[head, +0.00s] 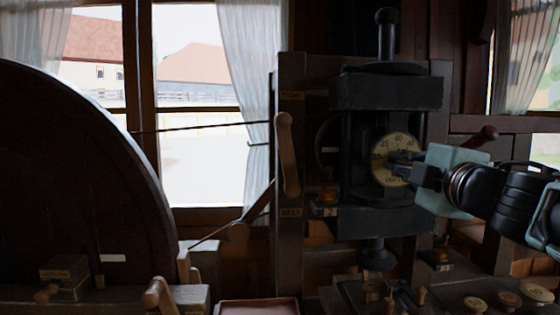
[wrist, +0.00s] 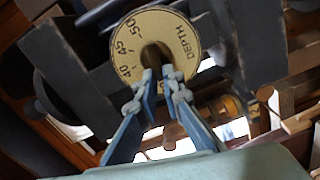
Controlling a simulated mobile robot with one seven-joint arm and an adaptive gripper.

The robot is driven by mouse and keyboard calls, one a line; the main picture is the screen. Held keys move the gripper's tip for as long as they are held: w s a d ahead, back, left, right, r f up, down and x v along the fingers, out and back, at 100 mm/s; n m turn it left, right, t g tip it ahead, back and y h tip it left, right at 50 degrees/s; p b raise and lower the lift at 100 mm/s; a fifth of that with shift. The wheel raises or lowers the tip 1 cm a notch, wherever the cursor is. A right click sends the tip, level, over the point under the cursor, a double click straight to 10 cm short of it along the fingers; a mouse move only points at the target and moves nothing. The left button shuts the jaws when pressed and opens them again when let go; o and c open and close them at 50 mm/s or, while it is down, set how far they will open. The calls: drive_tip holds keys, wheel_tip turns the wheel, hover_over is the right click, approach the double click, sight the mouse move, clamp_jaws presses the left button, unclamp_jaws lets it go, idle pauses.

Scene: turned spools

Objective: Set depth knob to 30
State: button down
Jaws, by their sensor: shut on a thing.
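The depth dial (head: 401,141) is a round cream disc with dark numbers, on the front of the dark machine head. It also shows in the wrist view (wrist: 186,38), where the word DEPTH and the numbers 40, 45 and 50 are readable. My gripper (head: 400,163) reaches in from the right. In the wrist view its two blue fingers (wrist: 160,76) are closed around the dark knob (wrist: 155,52) at the dial's centre. The fingers and knob cover part of the dial in the head view. I cannot tell which number stands at the index mark.
A wooden lever (head: 288,155) stands left of the dial on the machine post. A large dark wheel (head: 70,190) fills the left side. Several turned wooden pieces (head: 506,299) sit at the lower right, and a reddish tray (head: 257,307) lies at the bottom.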

drive_tip(key=shift+f, duration=0.1)
idle(0.3)
drive_tip(key=c, duration=2.1)
unclamp_jaws()
drive_tip(key=s, duration=1.2)
drive_tip(key=shift+d, duration=0.2)
